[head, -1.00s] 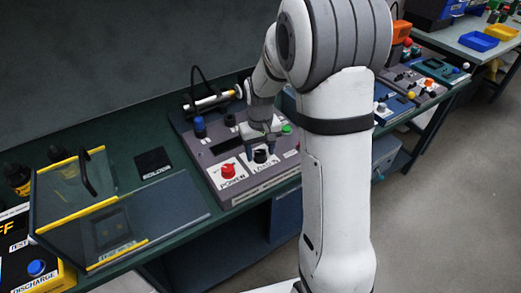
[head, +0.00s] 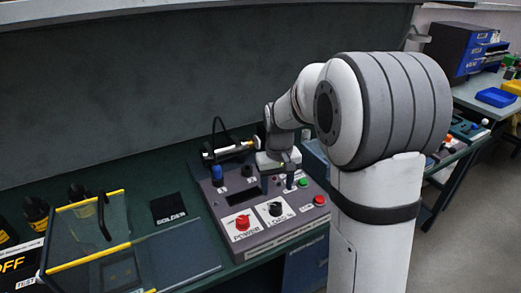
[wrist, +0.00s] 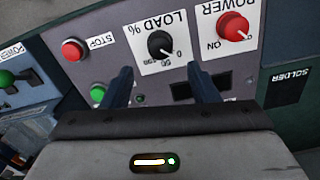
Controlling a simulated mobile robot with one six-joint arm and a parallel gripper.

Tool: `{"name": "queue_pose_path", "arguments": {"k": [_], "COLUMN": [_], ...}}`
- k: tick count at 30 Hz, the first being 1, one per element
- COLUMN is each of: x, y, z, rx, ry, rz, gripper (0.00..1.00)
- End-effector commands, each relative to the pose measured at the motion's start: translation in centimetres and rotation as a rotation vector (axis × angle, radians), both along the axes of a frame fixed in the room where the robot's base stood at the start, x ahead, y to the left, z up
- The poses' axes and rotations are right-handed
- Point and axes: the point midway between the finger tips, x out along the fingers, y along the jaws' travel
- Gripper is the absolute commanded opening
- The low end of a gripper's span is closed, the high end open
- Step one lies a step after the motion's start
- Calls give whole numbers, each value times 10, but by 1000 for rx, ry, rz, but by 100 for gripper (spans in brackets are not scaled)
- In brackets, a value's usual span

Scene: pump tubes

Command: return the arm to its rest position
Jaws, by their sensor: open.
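My gripper (head: 279,183) is above the grey control panel (head: 222,205), behind the black LOAD % knob (head: 276,209). In the wrist view its two dark fingers (wrist: 160,88) are apart, with nothing between them. The LOAD % knob also shows in the wrist view (wrist: 160,44), beyond the fingertips and apart from them. My white arm reaches over from the right in the head view and hides part of the bench.
The panel carries a red POWER knob (head: 242,222), a green button (head: 303,182) and a red STOP button (head: 319,200). A clear cover with yellow edges (head: 90,257) stands at left. A black SOLDER pad (head: 168,208) lies between. Dark bottles (head: 35,210) stand at far left.

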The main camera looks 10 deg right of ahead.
Motion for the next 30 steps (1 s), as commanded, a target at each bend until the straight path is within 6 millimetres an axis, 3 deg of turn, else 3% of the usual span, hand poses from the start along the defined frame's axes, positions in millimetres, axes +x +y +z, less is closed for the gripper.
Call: {"name": "queue_pose_path", "arguments": {"k": [4, 8, 15, 21, 25, 30], "x": [-7, -36, -120, -181, -204, -215], "y": [0, 0, 0, -1, -1, -3], "z": [6, 25, 54, 57, 54, 52], "rx": [0, 1, 3, 8, 11, 12], "ry": [-10, -42, -129, -190, -212, -221], "rz": [-4, -20, -70, -107, -121, -129], "gripper": [54, 54, 54, 54, 54, 54]}}
